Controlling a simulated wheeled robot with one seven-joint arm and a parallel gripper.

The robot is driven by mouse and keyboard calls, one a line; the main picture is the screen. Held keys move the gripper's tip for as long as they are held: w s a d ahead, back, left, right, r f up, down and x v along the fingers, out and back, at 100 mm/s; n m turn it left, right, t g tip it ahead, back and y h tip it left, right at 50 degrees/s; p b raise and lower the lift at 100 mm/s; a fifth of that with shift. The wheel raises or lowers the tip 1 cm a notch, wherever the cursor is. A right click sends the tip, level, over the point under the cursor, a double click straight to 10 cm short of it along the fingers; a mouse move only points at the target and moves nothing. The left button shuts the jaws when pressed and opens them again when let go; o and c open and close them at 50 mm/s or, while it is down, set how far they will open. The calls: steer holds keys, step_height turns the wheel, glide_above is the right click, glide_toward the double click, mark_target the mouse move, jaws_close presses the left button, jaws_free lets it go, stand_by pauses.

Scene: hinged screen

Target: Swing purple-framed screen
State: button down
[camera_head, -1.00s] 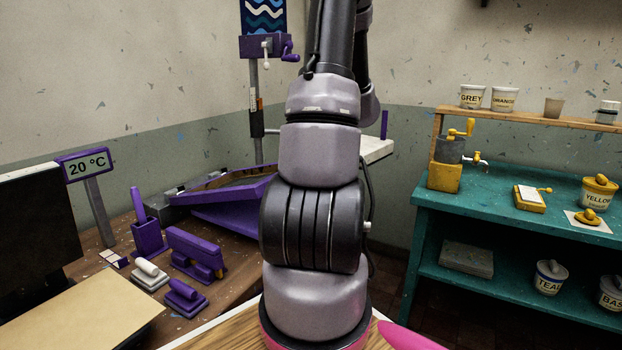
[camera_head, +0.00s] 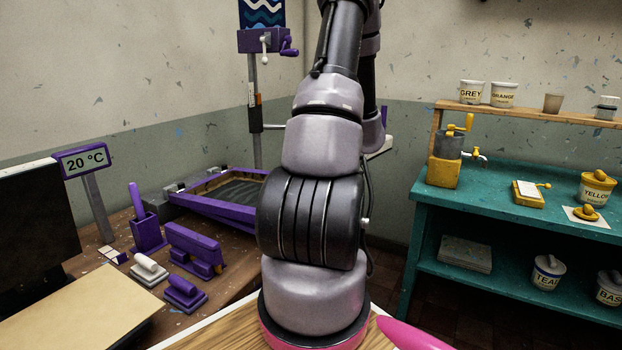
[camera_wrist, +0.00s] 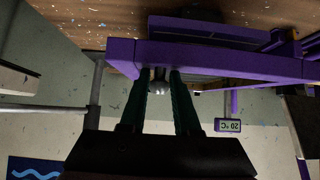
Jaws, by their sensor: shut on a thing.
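The purple-framed screen (camera_head: 216,211) lies at a low tilt on the left bench, its dark mesh showing and its right end hidden behind my arm. Its frame (camera_wrist: 225,63) crosses the upper part of the wrist view, which is upside down. My gripper (camera_wrist: 158,74) has its two green fingers at this frame and is shut on it; the exact contact is hard to see. A grey rounded piece shows between the fingers. In the head view my arm hides the gripper.
A teal shelf (camera_head: 510,214) with pots stands right.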

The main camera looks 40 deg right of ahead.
steer(key=shift+s+d+f, duration=0.1)
steer(key=shift+s+f, duration=0.1)
steer(key=shift+f, duration=0.05)
steer(key=shift+s+d+f, duration=0.1)
steer(key=shift+s+f, duration=0.05)
steer(key=shift+f, duration=0.6)
steer(key=shift+s+f, duration=0.1)
steer(key=shift+f, duration=0.6)
steer(key=c, duration=0.6)
jaws_free()
steer(key=shift+w, duration=0.1)
steer(key=v, duration=1)
steer(key=shift+s+r, duration=0.25)
steer(key=shift+r, duration=0.05)
